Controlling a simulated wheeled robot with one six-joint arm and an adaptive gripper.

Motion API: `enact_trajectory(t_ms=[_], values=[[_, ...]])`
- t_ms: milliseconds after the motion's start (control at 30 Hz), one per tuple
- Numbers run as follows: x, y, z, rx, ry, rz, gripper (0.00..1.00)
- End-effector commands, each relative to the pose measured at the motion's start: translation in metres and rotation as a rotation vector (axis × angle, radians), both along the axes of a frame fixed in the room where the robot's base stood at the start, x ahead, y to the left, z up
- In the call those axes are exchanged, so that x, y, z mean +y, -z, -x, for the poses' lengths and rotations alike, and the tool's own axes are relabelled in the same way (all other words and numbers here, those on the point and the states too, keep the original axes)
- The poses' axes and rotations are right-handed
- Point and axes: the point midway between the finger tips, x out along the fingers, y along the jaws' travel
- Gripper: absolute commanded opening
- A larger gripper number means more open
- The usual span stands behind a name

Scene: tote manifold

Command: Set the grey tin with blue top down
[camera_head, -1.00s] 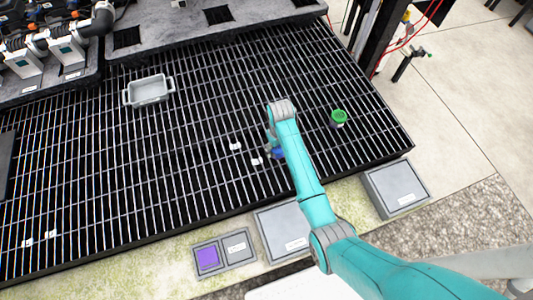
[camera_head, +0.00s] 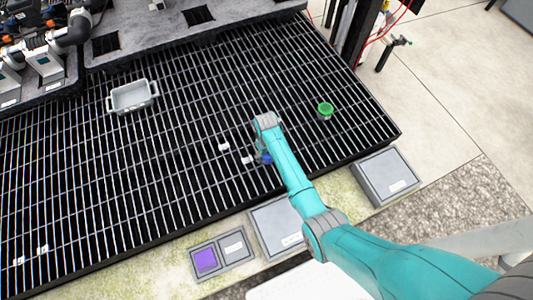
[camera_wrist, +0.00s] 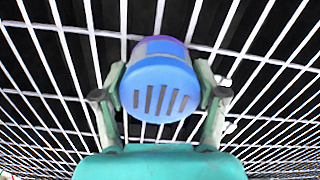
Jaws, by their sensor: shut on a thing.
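The grey tin with blue top (camera_wrist: 158,82) is between the two fingers of my gripper (camera_wrist: 160,98) in the wrist view, its slotted blue top facing the camera. The fingers close on it from both sides. In the head view the tin's blue top (camera_head: 266,158) shows only partly beside my teal arm, which hides the rest. The tin is over the black grating (camera_head: 170,150); whether its base touches the bars cannot be told.
A green-topped tin (camera_head: 325,110) stands on the grating to the right. A grey tote (camera_head: 133,96) is at the upper left. Small white pieces (camera_head: 224,146) lie left of my gripper. Grey boxes (camera_head: 385,178) line the grating's front edge. Much of the grating is bare.

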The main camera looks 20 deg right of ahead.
Motion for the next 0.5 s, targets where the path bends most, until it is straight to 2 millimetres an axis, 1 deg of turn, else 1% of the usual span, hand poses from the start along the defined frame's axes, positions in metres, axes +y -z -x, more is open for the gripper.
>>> enact_trajectory(t_ms=[33, 67, 100, 133, 500], values=[[0.0000, 0.0014, -0.0001, 0.000, 0.000, 0.000, 0.33], [0.0000, 0.0012, -0.0001, 0.000, 0.000, 0.000, 0.78], [0.0000, 0.0011, 0.0000, 0.000, 0.000, 0.000, 0.88], [0.0000, 0.0011, 0.0000, 0.000, 0.000, 0.000, 0.96], [0.0000, -0.0005, 0.0000, 0.000, 0.000, 0.000, 0.96]])
